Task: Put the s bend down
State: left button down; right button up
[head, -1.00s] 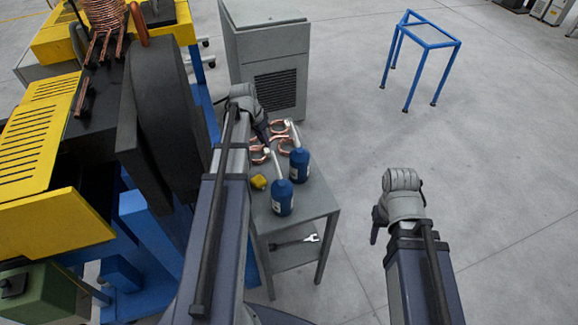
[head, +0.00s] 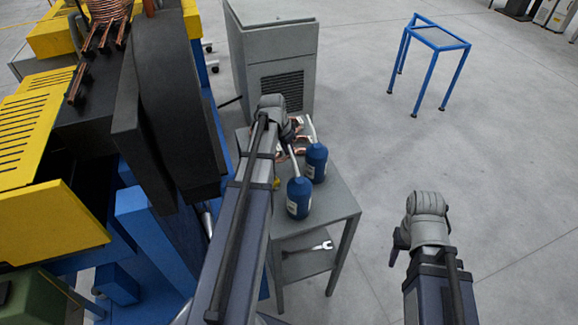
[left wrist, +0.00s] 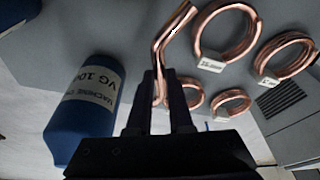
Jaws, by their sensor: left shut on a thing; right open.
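The s bend (left wrist: 170,40) is a thin bent copper tube in the left wrist view. My left gripper (left wrist: 160,82) is shut on its lower part, and the tube slants up and right from the fingers. In the head view my left gripper (head: 291,132) is over the far part of the grey table (head: 325,205), and the tube is hard to make out there. I cannot tell whether the tube touches the table. My right gripper (head: 397,247) is open and empty over the floor, right of the table.
Several tagged copper coils (left wrist: 228,35) lie beside the held tube. Two blue bottles (head: 299,198) (head: 316,162) with pale spouts stand on the table near my left arm. A wrench (head: 322,246) lies on the lower shelf. A grey cabinet (head: 280,65) stands behind, and a yellow-blue machine (head: 55,225) at left.

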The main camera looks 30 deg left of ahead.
aim_at(288, 156)
pick_arm(q)
jog(key=shift+f, duration=0.1)
notch_tip(288, 156, down, 4)
jog(key=b, duration=0.3)
jog(key=shift+b, duration=0.3)
jog(key=c, duration=0.8)
grip_release()
jog(key=shift+r, duration=0.2)
